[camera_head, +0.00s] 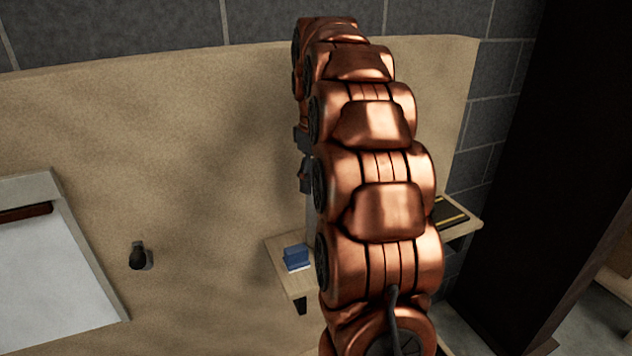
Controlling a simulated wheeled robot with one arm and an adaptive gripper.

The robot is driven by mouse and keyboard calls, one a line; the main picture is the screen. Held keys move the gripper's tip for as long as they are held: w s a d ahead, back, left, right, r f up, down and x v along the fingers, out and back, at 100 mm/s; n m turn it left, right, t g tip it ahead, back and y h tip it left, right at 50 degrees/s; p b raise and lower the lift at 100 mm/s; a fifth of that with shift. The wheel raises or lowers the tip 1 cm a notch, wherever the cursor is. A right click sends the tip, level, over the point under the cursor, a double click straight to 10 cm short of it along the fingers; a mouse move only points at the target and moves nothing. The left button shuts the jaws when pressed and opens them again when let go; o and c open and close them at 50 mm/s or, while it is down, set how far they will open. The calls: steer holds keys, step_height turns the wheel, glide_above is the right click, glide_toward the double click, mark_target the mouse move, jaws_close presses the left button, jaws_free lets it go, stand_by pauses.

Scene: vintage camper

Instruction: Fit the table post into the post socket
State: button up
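My copper-coloured arm rises through the middle of the head view and hides much of what lies behind it. Small dark parts at its left edge look like part of my gripper (305,176); its fingertips are not clear, so I cannot tell whether it is open or shut. A narrow grey upright piece (311,208) shows just below these parts, beside the arm. It may be the table post, but most of it is hidden, and I cannot tell whether it is held. I cannot make out the post socket.
A pale wooden surface (284,254) shows on both sides of my arm. A blue box-like object (296,257) sits on its left part, and a dark flat item with a yellow stripe (450,213) on its right. A tall dark panel (545,150) stands at right.

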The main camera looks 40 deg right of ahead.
steer(key=shift+r+b, duration=0.4)
steer(key=shift+r, duration=2.7)
step_height(320, 180, up, 5)
steer(key=p, duration=0.4)
steer(key=shift+p, duration=0.4)
steer(key=shift+a+f, duration=0.1)
